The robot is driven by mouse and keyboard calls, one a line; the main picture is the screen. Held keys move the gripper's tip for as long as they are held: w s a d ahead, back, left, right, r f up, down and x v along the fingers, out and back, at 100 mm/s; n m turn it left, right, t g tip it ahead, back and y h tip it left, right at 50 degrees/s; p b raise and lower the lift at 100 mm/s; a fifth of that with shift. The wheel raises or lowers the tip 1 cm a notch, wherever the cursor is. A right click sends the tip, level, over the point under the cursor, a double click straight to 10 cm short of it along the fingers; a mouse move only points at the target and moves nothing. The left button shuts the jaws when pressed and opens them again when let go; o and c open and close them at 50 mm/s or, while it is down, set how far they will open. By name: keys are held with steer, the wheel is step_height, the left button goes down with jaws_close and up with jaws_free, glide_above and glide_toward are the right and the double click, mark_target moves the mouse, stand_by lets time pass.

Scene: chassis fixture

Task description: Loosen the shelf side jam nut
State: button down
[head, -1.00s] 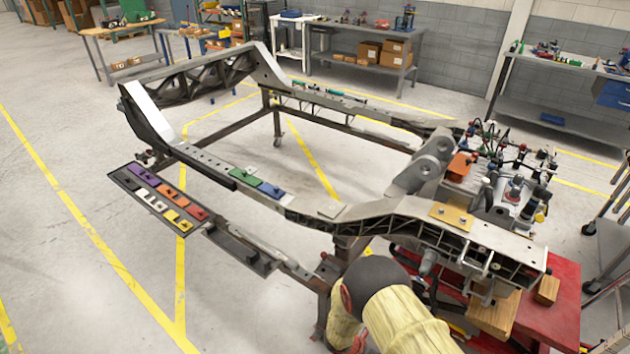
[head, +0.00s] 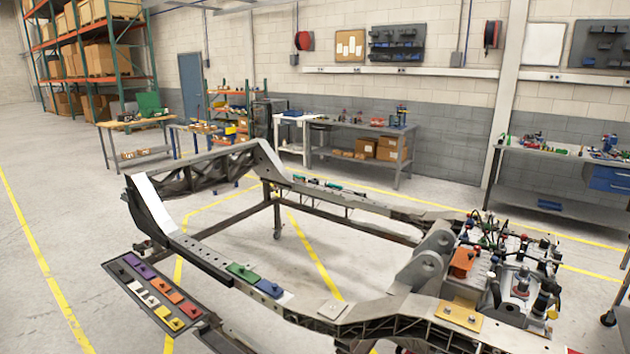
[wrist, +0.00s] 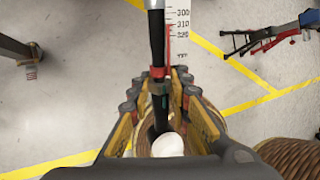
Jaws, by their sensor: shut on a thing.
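In the wrist view my gripper (wrist: 158,80) is shut on a dark rod-like tool (wrist: 157,40) with red and green bands. The tool runs up out of the top of the picture, so its far end is hidden. A white rounded piece (wrist: 168,145) shows between the finger bases. My gripper is not in the head view. I cannot pick out the shelf side jam nut. A cluster of fittings (head: 520,270) with coloured caps sits at the right end of the chassis frame (head: 200,252), too small to tell apart.
A strip with coloured blocks (head: 125,283) lies along the frame's left side. Benches (head: 350,135) and (head: 560,200) stand along the back wall. A ruler-like scale (wrist: 180,25) shows beside the tool in the wrist view. A dark leg-like bar (wrist: 15,45) is at left there. Floor inside the frame is clear.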

steer(key=shift+w, duration=0.1)
stand_by(0.4)
steer(key=shift+t+y+b, duration=0.6)
steer(key=shift+y+b, duration=0.2)
steer(key=shift+b, duration=0.1)
steer(key=shift+n, duration=0.3)
steer(key=shift+w+a+y+b, duration=0.1)
steer(key=shift+y+b, duration=0.2)
steer(key=shift+b, duration=0.25)
steer(key=shift+w+r+t+y+b, duration=0.15)
steer(key=shift+t+y+b, duration=0.85)
steer(key=shift+b, duration=1.8)
steer(key=shift+r+n+t+y+b, duration=0.15)
steer(key=shift+n+t+y+b, duration=0.55)
steer(key=shift+b, duration=1.85)
steer(key=c, duration=1.9)
jaws_free()
steer(key=shift+a, duration=0.1)
steer(key=shift+o, duration=0.9)
steer(key=shift+s+f, duration=0.2)
steer(key=shift+s+m, duration=0.1)
steer(key=shift+m, duration=0.2)
